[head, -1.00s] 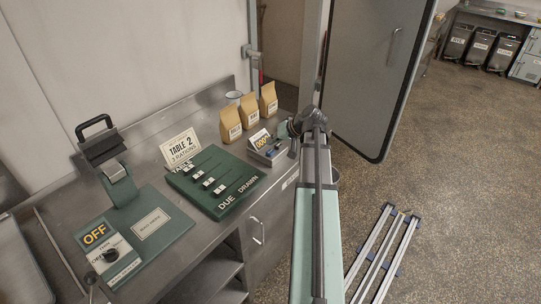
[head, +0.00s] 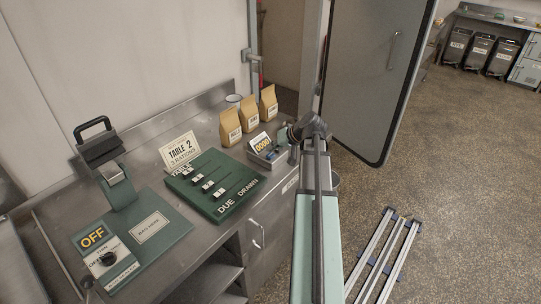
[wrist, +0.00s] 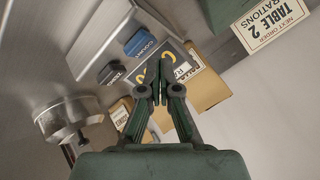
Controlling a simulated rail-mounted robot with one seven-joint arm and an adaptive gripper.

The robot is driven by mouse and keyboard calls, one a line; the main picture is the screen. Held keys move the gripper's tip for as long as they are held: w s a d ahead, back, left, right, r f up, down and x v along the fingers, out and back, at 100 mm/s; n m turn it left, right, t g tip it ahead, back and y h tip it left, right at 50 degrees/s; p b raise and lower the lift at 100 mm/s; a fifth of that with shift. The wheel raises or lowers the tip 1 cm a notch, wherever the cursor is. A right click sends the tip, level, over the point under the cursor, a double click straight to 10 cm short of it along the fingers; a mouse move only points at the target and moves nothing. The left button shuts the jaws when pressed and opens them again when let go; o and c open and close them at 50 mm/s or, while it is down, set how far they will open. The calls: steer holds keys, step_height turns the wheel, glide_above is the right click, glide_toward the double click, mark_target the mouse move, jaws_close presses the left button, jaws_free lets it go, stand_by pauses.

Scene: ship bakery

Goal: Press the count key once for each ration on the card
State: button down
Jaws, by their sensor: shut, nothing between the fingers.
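The order card (head: 181,150) stands on the counter and reads TABLE 2, with what looks like 3 RATIONS below; it also shows in the wrist view (wrist: 270,24). The counting box (head: 262,150) has a yellow-digit display that seems to read all zeros. In the wrist view the blue count key (wrist: 140,42) and the dark zero key (wrist: 111,73) are uncovered. My gripper (wrist: 155,82) is shut and empty. Its fingers cover part of the display (wrist: 149,72) in that view and appear to one side of both keys. Their height above the box is unclear.
Paper ration bags (head: 231,127) stand behind the box. A metal cup (wrist: 68,118) is near the zero key's side in the wrist view.

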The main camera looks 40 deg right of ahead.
mark_target(272, 155)
stand_by(0.7)
steer(key=shift+f+b, duration=0.4)
steer(key=shift+f, duration=0.05)
steer(key=shift+f+b, duration=0.3)
steer(key=shift+f, duration=0.15)
stand_by(0.6)
steer(key=shift+r, duration=0.1)
steer(key=shift+r+p, duration=0.35)
steer(key=shift+r, duration=0.45)
steer(key=shift+r+p, duration=1.25)
steer(key=shift+r, duration=1.3)
